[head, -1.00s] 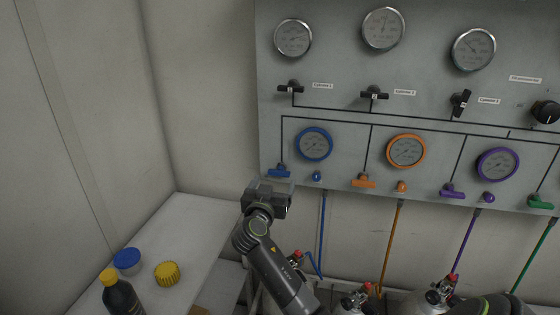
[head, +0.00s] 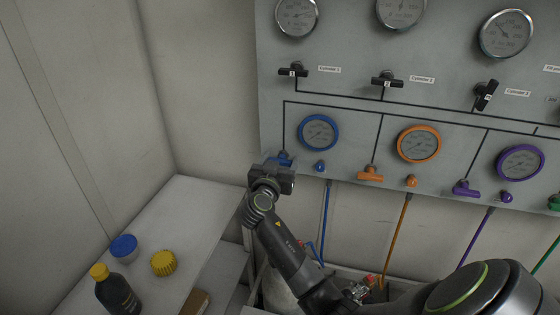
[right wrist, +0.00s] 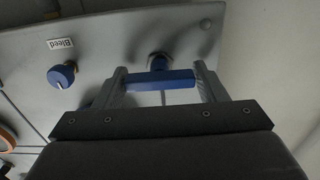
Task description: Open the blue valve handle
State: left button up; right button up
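The blue valve handle (head: 284,157) is at the lower left of the grey panel, below the blue-rimmed gauge (head: 318,132). In the head view my right gripper (head: 280,165) is right in front of it and hides part of it. In the right wrist view the blue handle (right wrist: 160,80) lies crosswise between the two fingers of my right gripper (right wrist: 160,84). The fingers are wide apart, one near each end of the handle; I cannot tell whether they touch it. My left gripper is not in view.
A blue bleed knob (head: 320,167) sits close to the right of the handle. An orange handle (head: 370,174) and a purple handle (head: 466,188) are farther right. A white counter (head: 190,215) at the left holds a dark bottle (head: 117,294) and blue and yellow lids.

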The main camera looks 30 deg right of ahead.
jog(key=c, duration=0.5)
jog(key=shift+c, duration=0.2)
jog(key=shift+n, duration=0.5)
jog(key=shift+n+b, duration=0.35)
jog(key=shift+n, duration=0.65)
jog(key=n, duration=0.3)
jog(key=shift+n, duration=0.3)
jog(key=n+p, duration=0.1)
jog(key=n, duration=0.3)
jog(key=shift+w+r+n, duration=0.1)
jog(key=shift+n, duration=0.2)
jog(key=n+p, duration=0.2)
jog(key=n, duration=0.2)
jog(key=shift+n, duration=0.4)
